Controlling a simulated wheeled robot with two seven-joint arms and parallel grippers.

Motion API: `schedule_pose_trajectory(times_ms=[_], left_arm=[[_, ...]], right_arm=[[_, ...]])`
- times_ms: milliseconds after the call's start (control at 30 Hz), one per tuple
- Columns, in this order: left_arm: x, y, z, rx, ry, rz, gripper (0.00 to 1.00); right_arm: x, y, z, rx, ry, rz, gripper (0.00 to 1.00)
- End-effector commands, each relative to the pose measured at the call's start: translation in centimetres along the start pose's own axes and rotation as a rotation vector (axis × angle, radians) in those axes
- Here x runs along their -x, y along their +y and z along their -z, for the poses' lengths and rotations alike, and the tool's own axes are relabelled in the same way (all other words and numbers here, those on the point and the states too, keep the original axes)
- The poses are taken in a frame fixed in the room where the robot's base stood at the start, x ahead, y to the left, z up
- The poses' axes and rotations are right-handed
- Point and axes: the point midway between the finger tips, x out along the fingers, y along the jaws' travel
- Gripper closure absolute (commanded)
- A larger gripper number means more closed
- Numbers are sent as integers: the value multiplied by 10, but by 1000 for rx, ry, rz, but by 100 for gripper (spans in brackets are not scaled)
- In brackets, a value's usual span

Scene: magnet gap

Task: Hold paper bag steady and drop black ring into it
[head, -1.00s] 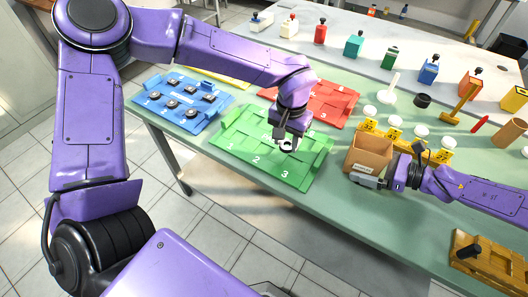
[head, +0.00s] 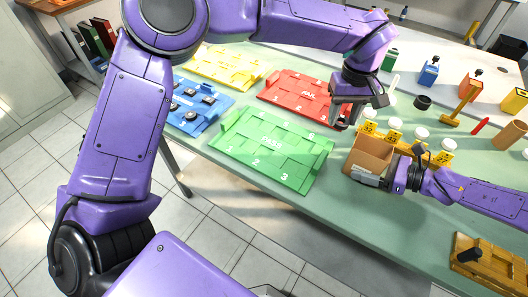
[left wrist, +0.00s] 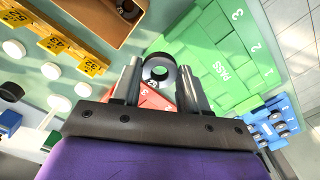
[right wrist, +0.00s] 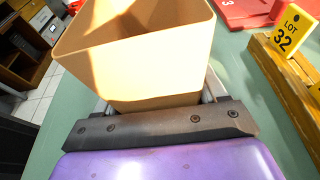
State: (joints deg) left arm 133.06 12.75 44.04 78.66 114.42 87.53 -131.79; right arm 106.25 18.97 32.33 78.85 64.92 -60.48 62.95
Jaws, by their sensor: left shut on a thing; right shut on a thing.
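The brown paper bag (head: 369,157) stands open-topped on the green table. My right gripper (head: 368,176) is shut on its near side; the bag also fills the right wrist view (right wrist: 140,60). My left gripper (head: 345,122) is up and to the left of the bag, above the table near the red tray's right corner. In the left wrist view the left gripper (left wrist: 160,92) is shut on the black ring (left wrist: 159,72), which has a pale inner face. The ring is beside the bag, not over its opening. In the head view the ring is hard to make out.
The green PASS tray (head: 270,150), red FAIL tray (head: 300,95) and blue tray (head: 197,106) lie left of the bag. A wooden rack with yellow lot tags (head: 395,138) stands just behind it. A black cylinder (head: 422,102) stands farther back.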

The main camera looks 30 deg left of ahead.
Motion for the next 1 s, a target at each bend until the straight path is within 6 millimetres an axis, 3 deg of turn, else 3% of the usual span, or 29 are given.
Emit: schedule_pose_trajectory(times_ms=[33,100,267,367,700,1000], left_arm=[[10,20,-9,50,6,1,83],[22,40,-22,117,4,1,83],[35,63,-39,195,1,2,83],[32,66,-42,207,-1,2,83],[-13,65,-41,204,0,2,83],[-23,65,-41,204,1,1,83]], right_arm=[[0,0,0,0,0,0,46],[0,0,0,0,0,0,46],[0,0,0,0,0,0,46],[0,0,0,0,0,0,46],[0,0,0,0,0,0,46],[0,0,0,0,0,0,46]])
